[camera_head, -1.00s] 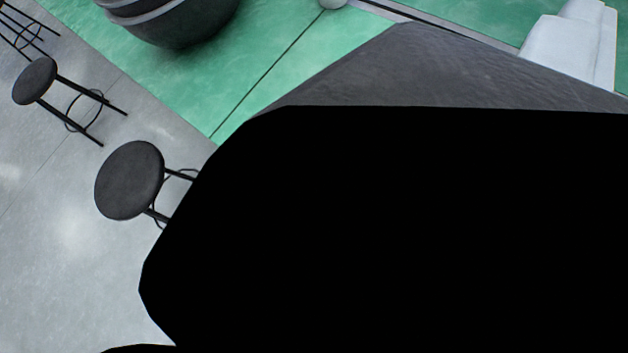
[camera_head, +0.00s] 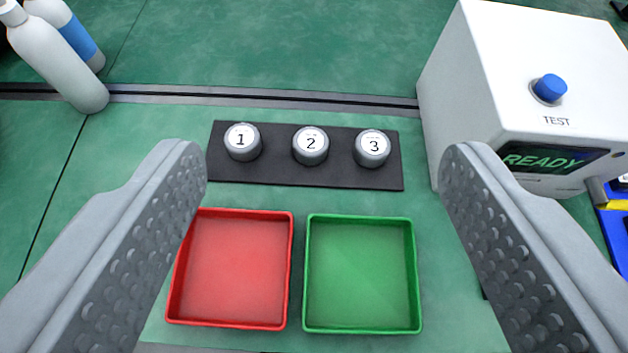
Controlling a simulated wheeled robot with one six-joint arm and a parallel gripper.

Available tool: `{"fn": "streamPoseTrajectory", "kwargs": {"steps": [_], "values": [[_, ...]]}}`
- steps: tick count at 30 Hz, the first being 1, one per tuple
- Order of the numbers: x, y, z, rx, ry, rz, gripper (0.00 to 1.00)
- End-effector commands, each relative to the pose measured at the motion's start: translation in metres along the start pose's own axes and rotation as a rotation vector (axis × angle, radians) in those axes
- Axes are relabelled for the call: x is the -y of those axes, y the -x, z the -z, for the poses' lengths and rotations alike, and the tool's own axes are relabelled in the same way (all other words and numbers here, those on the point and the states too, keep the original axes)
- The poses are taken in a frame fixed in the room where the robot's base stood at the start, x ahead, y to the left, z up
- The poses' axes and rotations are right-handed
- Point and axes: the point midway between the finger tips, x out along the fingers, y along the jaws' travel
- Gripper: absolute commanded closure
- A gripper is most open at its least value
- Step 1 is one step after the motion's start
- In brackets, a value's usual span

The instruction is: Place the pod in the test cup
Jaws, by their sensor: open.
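A white test machine (camera_head: 470,60) stands at the upper right, with a blue button, the word TEST and a screen reading READY. I cannot make out a test cup; a small grey part at the machine's right front edge is cut off by the frame. My gripper (camera_head: 322,165) is wide open and empty, its fingers either side of the view.
A red tray (camera_head: 289,260) and a green tray (camera_head: 413,270) sit side by side in front of the holder, both empty. White and blue bottles (camera_head: 60,60) stand at the upper left. A blue and yellow object (camera_head: 612,225) is at the right edge. The green surface behind the pods is clear.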

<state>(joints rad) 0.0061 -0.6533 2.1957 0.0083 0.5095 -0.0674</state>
Motion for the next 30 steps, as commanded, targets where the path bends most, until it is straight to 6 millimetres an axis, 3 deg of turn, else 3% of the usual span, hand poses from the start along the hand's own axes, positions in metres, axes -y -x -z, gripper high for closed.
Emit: {"fn": "streamPoseTrajectory", "kwargs": {"steps": [3,18,24,30], "values": [[-0.001,-0.026,0.006,0.120,0.015,0.009,0.32],[-0.003,-0.116,0.014,0.619,0.078,0.073,0.32],[-0.004,-0.147,0.015,0.806,0.100,0.110,0.32],[-0.005,-0.165,0.015,0.928,0.112,0.137,0.32]]}}
